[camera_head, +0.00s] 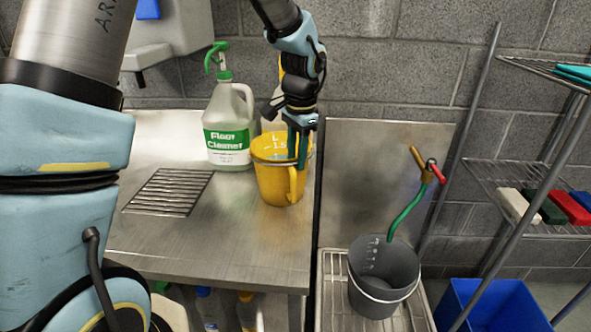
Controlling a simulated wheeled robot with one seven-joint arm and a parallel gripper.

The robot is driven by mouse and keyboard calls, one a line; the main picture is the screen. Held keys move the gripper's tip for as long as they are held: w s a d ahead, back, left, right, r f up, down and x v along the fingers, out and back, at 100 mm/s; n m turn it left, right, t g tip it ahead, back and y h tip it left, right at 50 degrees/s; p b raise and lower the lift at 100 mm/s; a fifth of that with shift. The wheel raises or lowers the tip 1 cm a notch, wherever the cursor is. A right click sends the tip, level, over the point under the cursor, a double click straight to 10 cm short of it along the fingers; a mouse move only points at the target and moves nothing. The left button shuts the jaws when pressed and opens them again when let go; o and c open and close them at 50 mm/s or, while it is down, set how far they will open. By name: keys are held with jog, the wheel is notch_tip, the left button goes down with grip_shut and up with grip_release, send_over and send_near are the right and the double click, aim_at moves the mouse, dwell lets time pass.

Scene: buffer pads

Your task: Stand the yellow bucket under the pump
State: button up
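The yellow bucket (270,180), marked on its inner wall, stands upright on the steel counter, its handle (293,184) towards me. My gripper (298,158) points down at the bucket's right rim, its teal fingers close together and overlapping the bucket's opening. I cannot tell whether they grip the rim. A white wall dispenser with a blue part (148,9) hangs above a slotted drain (168,192) in the counter. At the right, a tap with a red lever (433,171) and green hose (407,208) hangs over a grey bucket (384,280). Nothing is labelled as a pump.
The counter's front is clear. The grey bucket stands on a lower grated tray (334,290). A wire rack (505,180) and blue bin (495,305) are at the right.

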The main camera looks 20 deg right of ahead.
notch_tip(320, 180, up, 8)
jog(key=b, duration=0.1)
jog(key=shift+s, duration=0.4)
jog(key=w+a+f+n, duration=0.1)
jog(key=a+f+n, duration=0.15)
jog(key=a, duration=0.65)
jog(key=w+a+f+n, duration=0.1)
jog(key=a+n, duration=0.3)
jog(key=a, duration=0.5)
jog(key=s+a+f+n, duration=0.2)
jog(key=s+a+n, duration=0.1)
jog(key=a, duration=0.4)
jog(key=s+a+f+n, duration=0.2)
jog(key=s+a+n, duration=0.1)
jog(key=a+n, duration=0.2)
jog(key=a, duration=0.2)
jog(key=shift+a+f, duration=0.3)
jog(key=shift+a, duration=0.1)
